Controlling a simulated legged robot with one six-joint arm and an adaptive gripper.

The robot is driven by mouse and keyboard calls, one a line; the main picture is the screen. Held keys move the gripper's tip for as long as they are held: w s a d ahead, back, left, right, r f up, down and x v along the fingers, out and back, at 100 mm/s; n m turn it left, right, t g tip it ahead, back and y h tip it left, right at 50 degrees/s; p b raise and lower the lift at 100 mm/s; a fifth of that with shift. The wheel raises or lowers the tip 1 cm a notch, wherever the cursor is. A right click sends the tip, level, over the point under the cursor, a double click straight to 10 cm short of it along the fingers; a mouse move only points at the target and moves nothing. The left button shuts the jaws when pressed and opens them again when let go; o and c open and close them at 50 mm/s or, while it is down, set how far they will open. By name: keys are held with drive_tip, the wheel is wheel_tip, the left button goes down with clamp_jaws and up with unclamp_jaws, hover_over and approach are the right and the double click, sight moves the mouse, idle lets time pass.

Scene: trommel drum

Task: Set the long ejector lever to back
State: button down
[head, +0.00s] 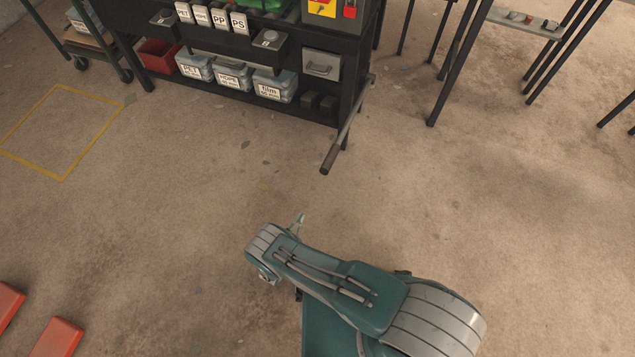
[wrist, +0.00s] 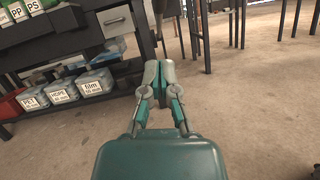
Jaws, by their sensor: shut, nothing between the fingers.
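The long ejector lever (head: 350,122) is a grey rod with a dark grip at its lower end. In the head view it sticks out from the right end of the black bench, slanting down toward me. My gripper (head: 299,220) is below and left of the grip in that view, apart from it. In the wrist view my gripper (wrist: 158,78) has its fingers together and empty, pointing at the bench's right end.
The black bench (head: 225,78) holds labelled bins such as the film bin (head: 275,86), and a grey drawer (head: 322,65). A dark-legged stand (head: 455,65) is at the right. Red blocks (head: 52,338) lie lower left. The floor between is clear.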

drive_tip(key=s+r+x, duration=0.1)
drive_tip(key=r+x, duration=0.1)
drive_tip(key=x, duration=1.1)
drive_tip(key=shift+r, duration=0.3)
drive_tip(key=shift+r, duration=0.1)
